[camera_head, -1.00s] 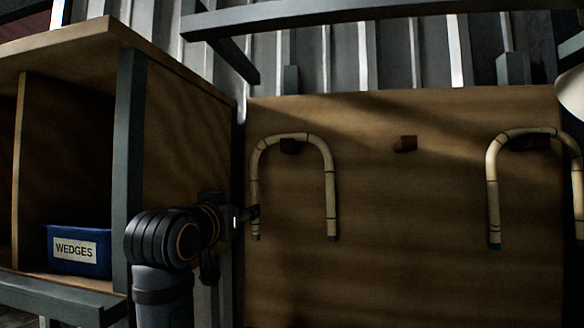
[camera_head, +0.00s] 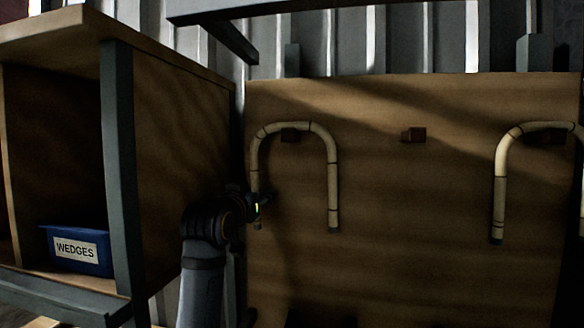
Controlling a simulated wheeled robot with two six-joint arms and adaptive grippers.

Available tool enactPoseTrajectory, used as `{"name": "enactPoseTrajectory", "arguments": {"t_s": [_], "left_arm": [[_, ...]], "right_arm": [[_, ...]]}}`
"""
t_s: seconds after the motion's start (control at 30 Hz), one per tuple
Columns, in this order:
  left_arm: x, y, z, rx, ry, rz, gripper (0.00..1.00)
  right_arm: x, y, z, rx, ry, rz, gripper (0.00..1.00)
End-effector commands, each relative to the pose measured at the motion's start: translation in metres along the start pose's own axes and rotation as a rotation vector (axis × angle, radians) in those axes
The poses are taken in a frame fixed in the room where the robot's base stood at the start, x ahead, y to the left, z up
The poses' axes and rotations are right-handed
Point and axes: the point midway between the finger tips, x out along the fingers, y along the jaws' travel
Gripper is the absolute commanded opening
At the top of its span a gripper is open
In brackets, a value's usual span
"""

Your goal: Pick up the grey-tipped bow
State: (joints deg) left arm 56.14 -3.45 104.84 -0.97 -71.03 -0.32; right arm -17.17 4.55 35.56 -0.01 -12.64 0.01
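A pale cane bow (camera_head: 333,180) shaped like an upside-down U hangs on a peg at the left of the wooden board. Its leg ends look dark grey. A second similar bow (camera_head: 499,190) hangs at the right, partly cut off by the picture edge; its visible end also looks dark grey. My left gripper (camera_head: 262,200) is at the left leg of the left bow and overlaps it in the picture. I cannot tell whether it touches the leg, or whether its fingers are open. My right gripper is not in view.
The wooden board (camera_head: 420,230) has a bare peg (camera_head: 413,135) between the bows. A wooden shelf unit (camera_head: 170,130) with a grey post stands close on the left, holding a blue bin labelled WEDGES (camera_head: 76,250). A dark beam (camera_head: 270,9) crosses above.

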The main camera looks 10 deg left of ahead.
Motion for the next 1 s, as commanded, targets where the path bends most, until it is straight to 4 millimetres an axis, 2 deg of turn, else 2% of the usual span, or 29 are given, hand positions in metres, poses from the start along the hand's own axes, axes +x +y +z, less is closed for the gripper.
{"name": "enactPoseTrajectory", "arguments": {"t_s": [0.03, 0.3, 0.77, 0.93, 1.0], "left_arm": [[0.000, 0.000, 0.000, 0.000, 0.001, 0.000, 0.36], [-0.001, 0.000, -0.001, 0.000, 0.001, 0.000, 0.00], [-0.001, 0.000, -0.003, 0.000, 0.002, 0.000, 0.00], [-0.001, 0.000, -0.020, 0.000, 0.005, 0.000, 0.00], [-0.007, 0.002, -0.035, -0.001, 0.010, 0.001, 0.00]], "right_arm": [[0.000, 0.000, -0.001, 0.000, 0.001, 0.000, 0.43], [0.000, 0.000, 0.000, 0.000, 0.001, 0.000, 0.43], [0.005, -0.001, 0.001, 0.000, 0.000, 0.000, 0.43], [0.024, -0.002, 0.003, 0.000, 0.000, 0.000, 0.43], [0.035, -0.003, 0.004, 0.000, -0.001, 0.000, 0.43]]}}
